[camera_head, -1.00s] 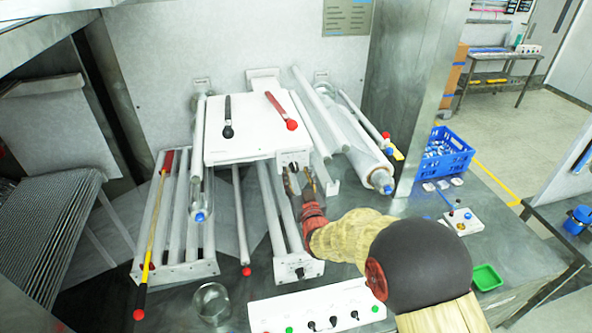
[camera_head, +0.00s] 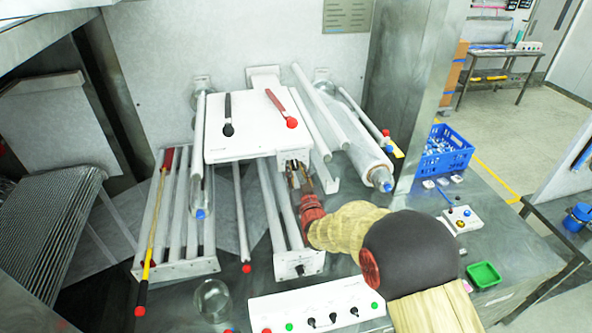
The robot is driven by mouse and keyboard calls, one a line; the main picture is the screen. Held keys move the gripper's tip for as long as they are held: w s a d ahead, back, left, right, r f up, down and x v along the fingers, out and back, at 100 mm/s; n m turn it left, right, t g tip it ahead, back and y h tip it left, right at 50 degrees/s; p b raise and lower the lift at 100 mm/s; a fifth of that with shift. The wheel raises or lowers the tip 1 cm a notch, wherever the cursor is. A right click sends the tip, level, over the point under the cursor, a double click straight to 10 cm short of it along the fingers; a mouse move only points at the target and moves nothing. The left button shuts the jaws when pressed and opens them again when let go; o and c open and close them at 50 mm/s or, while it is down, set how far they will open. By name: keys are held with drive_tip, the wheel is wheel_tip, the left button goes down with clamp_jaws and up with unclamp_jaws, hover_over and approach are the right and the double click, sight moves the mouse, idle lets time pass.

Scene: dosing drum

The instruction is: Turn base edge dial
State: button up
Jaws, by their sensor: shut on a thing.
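My gripper (camera_head: 298,170) reaches in from the lower right to the small white bracket (camera_head: 286,159) at the front right corner of the white box (camera_head: 250,138). Its two dark fingers point away from me and are closed on a small part at this bracket, apparently a dial. The fingers hide most of that part, so its angle cannot be read. Another black dial (camera_head: 300,270) sits on the front end plate of the roller base (camera_head: 312,262), below and apart from my gripper.
Black (camera_head: 228,117) and red-ended (camera_head: 282,108) levers stand on the box. A blue crate (camera_head: 446,150) and green tray (camera_head: 484,274) are at right.

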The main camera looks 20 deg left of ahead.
clamp_jaws()
drive_tip(key=shift+f+n+b, duration=0.15)
drive_tip(key=shift+n+b, duration=0.15)
drive_tip(key=shift+b, duration=0.6)
drive_tip(key=shift+n+b, duration=0.5)
drive_tip(key=shift+b, duration=0.7)
drive_tip(key=n+b, duration=0.2)
drive_tip(key=b, duration=0.1)
drive_tip(key=shift+f, duration=0.1)
drive_tip(key=n+b, duration=0.1)
drive_tip(key=b, duration=0.2)
drive_tip(key=shift+n, duration=0.3)
drive_tip(key=shift+r+n+b, duration=0.25)
drive_tip(key=shift+n+b, duration=0.05)
drive_tip(key=o, duration=0.7)
unclamp_jaws()
